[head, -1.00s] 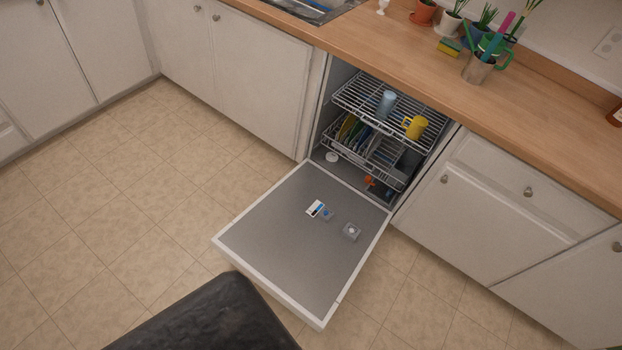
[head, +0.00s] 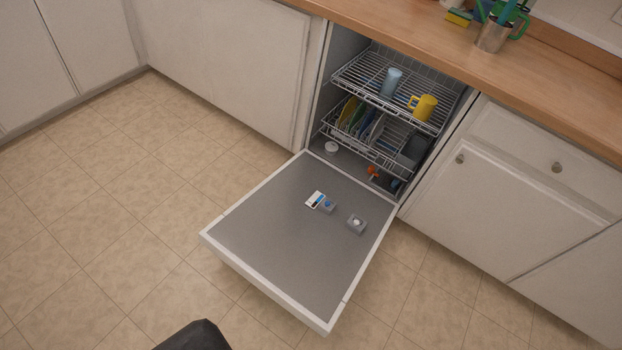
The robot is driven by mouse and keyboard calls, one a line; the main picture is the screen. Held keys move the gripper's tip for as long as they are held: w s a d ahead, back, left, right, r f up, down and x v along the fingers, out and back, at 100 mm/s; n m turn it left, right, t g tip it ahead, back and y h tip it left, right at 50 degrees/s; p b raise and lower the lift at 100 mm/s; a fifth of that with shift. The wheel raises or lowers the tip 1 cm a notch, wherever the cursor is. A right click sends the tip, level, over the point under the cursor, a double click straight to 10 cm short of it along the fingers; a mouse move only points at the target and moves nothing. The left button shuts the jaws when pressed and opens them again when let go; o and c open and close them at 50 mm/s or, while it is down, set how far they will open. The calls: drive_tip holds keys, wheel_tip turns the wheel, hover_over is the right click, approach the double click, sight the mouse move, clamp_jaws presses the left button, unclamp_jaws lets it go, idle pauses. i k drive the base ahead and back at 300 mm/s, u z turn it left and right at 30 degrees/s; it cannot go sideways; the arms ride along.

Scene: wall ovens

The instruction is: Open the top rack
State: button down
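The dishwasher's top rack (head: 365,91) is a wire shelf inside the open dishwasher, right of centre in the upper half of the head view. It sits inside the cavity, its front rail about level with the opening. A blue cup (head: 391,82) and a yellow mug (head: 424,107) stand on it. The dishwasher door (head: 290,240) is folded down flat over the floor. My gripper's fingers do not show. Only a dark rounded part of my own body is at the bottom edge, well apart from the rack.
A lower rack (head: 373,152) with several plates is under the top rack. White cabinets (head: 225,65) flank the dishwasher, and a wooden counter (head: 440,50) runs above. A metal cup with utensils (head: 493,38) stands on the counter. Tiled floor (head: 110,210) is clear to the left.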

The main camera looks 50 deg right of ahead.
sight(398, 91)
drive_tip(key=z, duration=1.6)
